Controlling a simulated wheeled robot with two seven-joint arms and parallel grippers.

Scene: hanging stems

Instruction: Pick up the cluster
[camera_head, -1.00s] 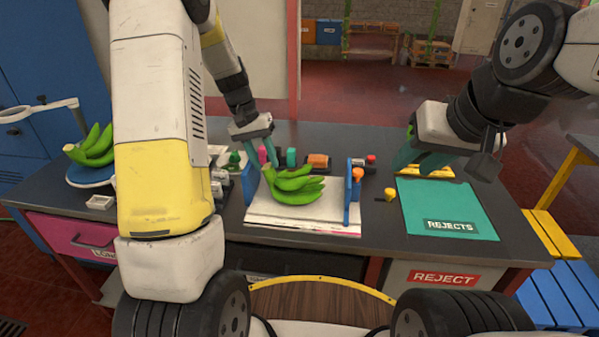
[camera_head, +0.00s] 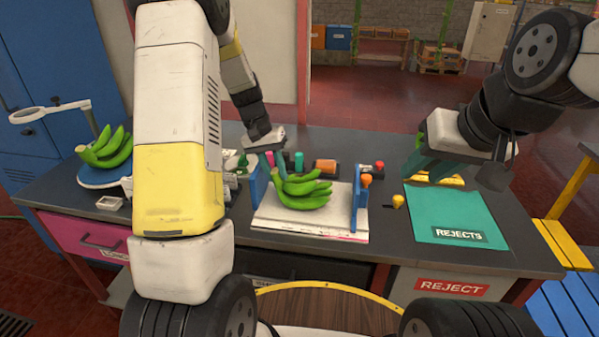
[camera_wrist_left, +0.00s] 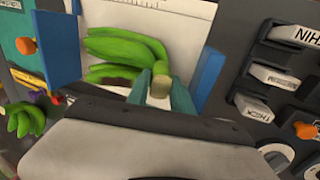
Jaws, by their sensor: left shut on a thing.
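A green banana cluster (camera_head: 305,195) lies on a white board (camera_head: 268,221) between two upright blue plates, one on the left (camera_head: 252,182) and one on the right (camera_head: 358,207). My left gripper (camera_head: 276,170) reaches down from behind and is shut on the cluster's crown. In the left wrist view the teal fingers (camera_wrist_left: 162,92) press on both sides of the crown, and the green fruit (camera_wrist_left: 125,52) extends to the left. The cluster appears to rest on the board. My right gripper (camera_head: 432,168) hangs above the table at the right; its finger gap is unclear.
A teal REJECTS mat (camera_head: 455,208) lies at the right. An orange-topped knob (camera_head: 366,180) stands by the right plate. Small coloured items (camera_head: 325,167) line the area behind the board.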

